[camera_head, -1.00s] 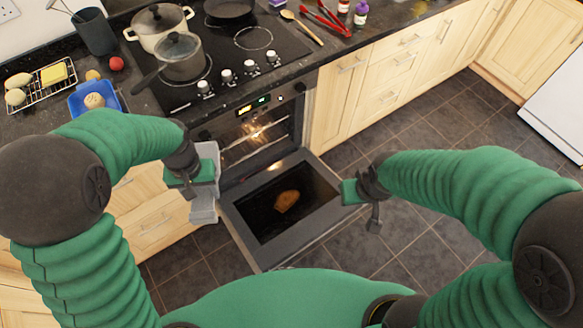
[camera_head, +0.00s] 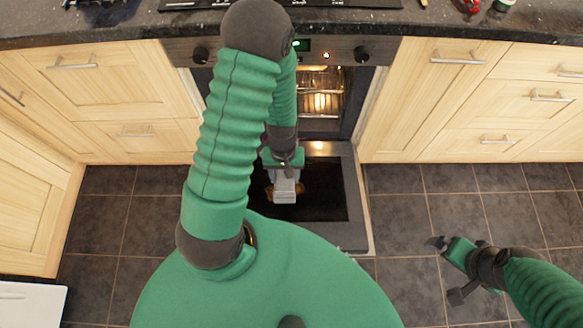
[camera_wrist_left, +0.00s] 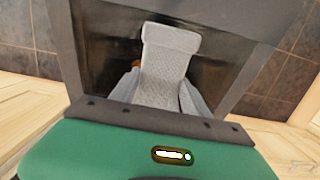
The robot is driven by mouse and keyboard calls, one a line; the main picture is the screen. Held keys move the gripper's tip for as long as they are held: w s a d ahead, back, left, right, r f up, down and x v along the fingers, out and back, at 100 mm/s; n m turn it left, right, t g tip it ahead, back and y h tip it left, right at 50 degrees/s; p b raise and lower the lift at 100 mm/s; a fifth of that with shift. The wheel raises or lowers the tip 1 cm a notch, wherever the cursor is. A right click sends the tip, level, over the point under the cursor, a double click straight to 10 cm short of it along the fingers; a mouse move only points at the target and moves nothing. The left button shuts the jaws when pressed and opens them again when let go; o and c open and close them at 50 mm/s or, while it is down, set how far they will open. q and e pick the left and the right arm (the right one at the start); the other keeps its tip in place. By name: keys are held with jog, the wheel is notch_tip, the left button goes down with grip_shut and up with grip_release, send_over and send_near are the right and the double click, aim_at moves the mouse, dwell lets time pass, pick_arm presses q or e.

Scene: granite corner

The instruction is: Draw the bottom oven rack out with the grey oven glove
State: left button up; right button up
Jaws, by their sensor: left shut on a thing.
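My left gripper (camera_head: 284,172) is shut on the grey oven glove (camera_head: 285,195) and holds it over the lowered oven door (camera_head: 352,205), in front of the oven opening. In the left wrist view the quilted glove (camera_wrist_left: 165,65) sticks out ahead of the gripper, with the dark door behind it. Wire racks (camera_head: 322,103) show inside the lit oven; my left arm hides the left part, and which rack is the bottom one is unclear. My right gripper (camera_head: 440,245) is at the lower right, away from the oven; its jaw state is unclear.
The black door glass shows an orange-brown patch (camera_head: 301,188), perhaps a reflection. Pale wooden cupboards (camera_head: 455,100) flank the oven. The dark worktop (camera_head: 440,25) runs above them. The tiled floor (camera_head: 400,190) right of the door is clear.

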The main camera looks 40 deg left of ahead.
pick_arm(q)
jog(key=shift+w+a, duration=0.15)
jog(key=shift+w, duration=0.05)
jog(key=w+a+f+b, duration=0.1)
jog(key=w+a+b, duration=0.1)
jog(key=w+a, duration=0.1)
jog(key=w+a+f+b, duration=0.1)
jog(key=w+a+b, duration=0.2)
jog(key=w+a, duration=0.1)
jog(key=w+a+f+b, duration=0.1)
jog(key=w+a+b, duration=0.1)
jog(key=w+a, duration=0.1)
jog(key=shift+w+a+f, duration=0.15)
jog(key=shift+w+f, duration=0.05)
jog(key=shift+w, duration=0.25)
jog(key=shift+w+a+f, duration=0.1)
jog(key=shift+w+f, duration=0.05)
jog(key=shift+w, duration=0.25)
jog(key=shift+w+f+b, duration=0.1)
jog(key=shift+f+b, duration=0.4)
jog(key=shift+f, duration=0.3)
jog(key=shift+s+d+r, duration=0.1)
jog(key=shift+s, duration=0.1)
jog(key=shift+s+d+p, duration=1.25)
jog(key=shift+s+d, duration=0.55)
jog(key=shift+s, duration=0.3)
